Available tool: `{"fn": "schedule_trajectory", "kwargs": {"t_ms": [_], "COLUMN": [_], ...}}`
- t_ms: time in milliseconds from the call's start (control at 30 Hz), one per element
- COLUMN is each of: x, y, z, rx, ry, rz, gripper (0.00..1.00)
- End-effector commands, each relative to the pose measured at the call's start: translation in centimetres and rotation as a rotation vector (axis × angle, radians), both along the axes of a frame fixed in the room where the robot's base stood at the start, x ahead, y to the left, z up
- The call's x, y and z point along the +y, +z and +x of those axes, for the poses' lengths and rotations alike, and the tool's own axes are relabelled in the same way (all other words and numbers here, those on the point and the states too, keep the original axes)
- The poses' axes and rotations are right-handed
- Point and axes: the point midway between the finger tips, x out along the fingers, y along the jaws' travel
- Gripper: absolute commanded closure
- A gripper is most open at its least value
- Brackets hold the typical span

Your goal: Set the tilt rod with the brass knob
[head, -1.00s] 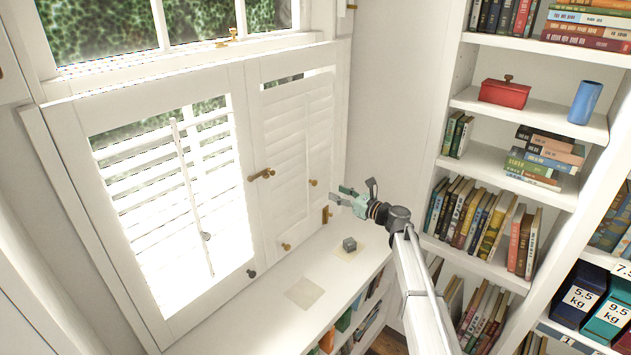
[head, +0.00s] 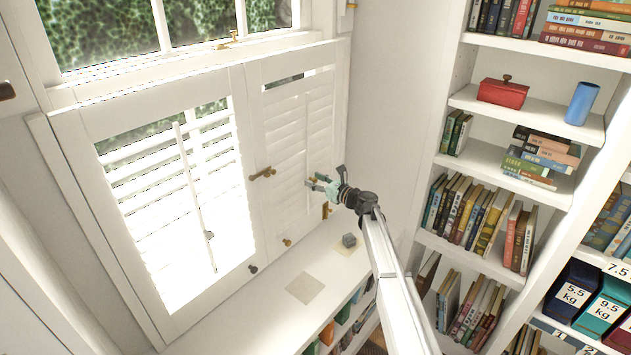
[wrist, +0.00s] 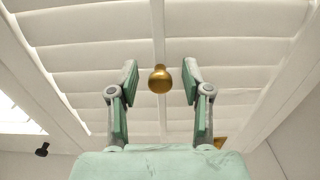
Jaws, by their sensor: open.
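The tilt rod (head: 306,125) is a thin white upright bar on the right shutter panel, whose slats look nearly closed. In the wrist view the rod (wrist: 158,25) runs across the slats to the round brass knob (wrist: 160,79). My gripper (head: 317,181) is at the right panel, by the knob, which my fingers largely hide in the head view. In the wrist view my open gripper (wrist: 160,83) has one green finger on each side of the knob, with a visible gap on both sides. How far the fingertips reach past the knob is hard to tell.
The left shutter panel has open slats and its own rod with a grey knob (head: 209,235). A bookcase (head: 485,160) stands at right.

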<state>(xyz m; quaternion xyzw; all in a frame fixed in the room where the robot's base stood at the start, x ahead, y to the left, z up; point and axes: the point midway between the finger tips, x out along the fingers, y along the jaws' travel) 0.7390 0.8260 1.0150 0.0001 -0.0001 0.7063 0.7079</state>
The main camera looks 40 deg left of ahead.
Motion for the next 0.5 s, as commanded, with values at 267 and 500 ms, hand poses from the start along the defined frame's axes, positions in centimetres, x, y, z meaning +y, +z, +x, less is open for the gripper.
{"fn": "schedule_trajectory", "kwargs": {"t_ms": [267, 500], "x": [0.0, 0.0], "y": [0.0, 1.3], "z": [0.0, 0.0], "rx": [0.000, -0.001], "ry": [0.000, 0.000], "rz": [0.000, 0.001], "gripper": [1.00, 1.00]}}
